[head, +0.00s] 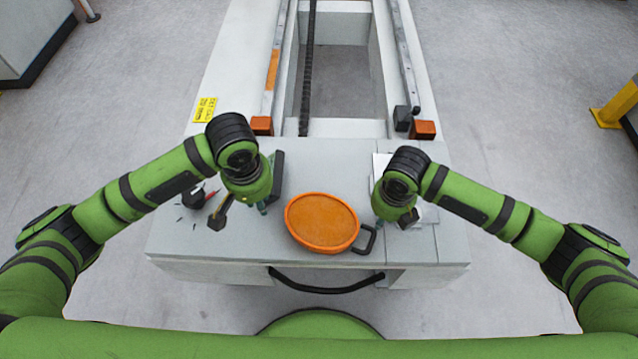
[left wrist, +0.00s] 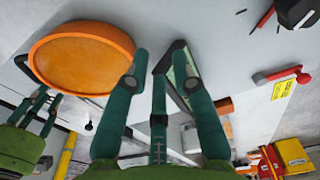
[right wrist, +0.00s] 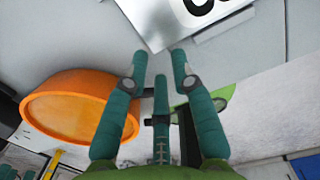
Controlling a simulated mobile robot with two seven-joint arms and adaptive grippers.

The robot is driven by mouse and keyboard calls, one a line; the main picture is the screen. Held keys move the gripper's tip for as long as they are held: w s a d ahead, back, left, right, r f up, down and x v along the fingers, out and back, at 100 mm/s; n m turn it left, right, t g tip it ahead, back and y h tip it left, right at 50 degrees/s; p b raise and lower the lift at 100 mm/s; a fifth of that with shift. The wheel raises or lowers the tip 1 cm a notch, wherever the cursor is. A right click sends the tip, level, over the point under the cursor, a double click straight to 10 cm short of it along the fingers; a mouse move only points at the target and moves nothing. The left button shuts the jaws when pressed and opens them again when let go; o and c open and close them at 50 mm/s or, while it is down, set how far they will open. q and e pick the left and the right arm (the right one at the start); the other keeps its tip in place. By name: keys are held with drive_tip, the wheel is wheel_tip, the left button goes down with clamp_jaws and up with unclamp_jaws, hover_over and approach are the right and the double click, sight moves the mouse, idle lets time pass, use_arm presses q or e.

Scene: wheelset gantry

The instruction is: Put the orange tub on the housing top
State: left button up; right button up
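The orange tub (head: 322,222) stands upright on the grey flat top (head: 180,243) at the near end of the gantry. A dark handle (head: 368,242) shows at its right side. My left gripper (head: 262,208) is left of the tub, apart from it, open and empty. In the left wrist view the tub (left wrist: 80,60) lies left of the spread fingers (left wrist: 156,66). My right gripper (head: 408,219) is right of the tub, near its handle. In the right wrist view its fingers (right wrist: 158,66) are spread and empty, with the tub (right wrist: 75,103) to their left.
A white printed sheet (head: 428,213) lies under my right gripper. Small dark and red tools (head: 200,196) lie left of my left gripper. Orange blocks (head: 262,125) and rails edge an open recess (head: 340,80) behind. A dark bar (head: 325,288) runs along the front face.

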use_arm(q)
wheel_tip(320, 180, up, 4)
drive_tip(key=shift+s+r, duration=0.15)
drive_tip(key=shift+r, duration=0.1)
use_arm(e)
wheel_tip(320, 180, up, 12)
drive_tip(key=shift+s, duration=0.45)
drive_tip(key=shift+a+f, duration=0.1)
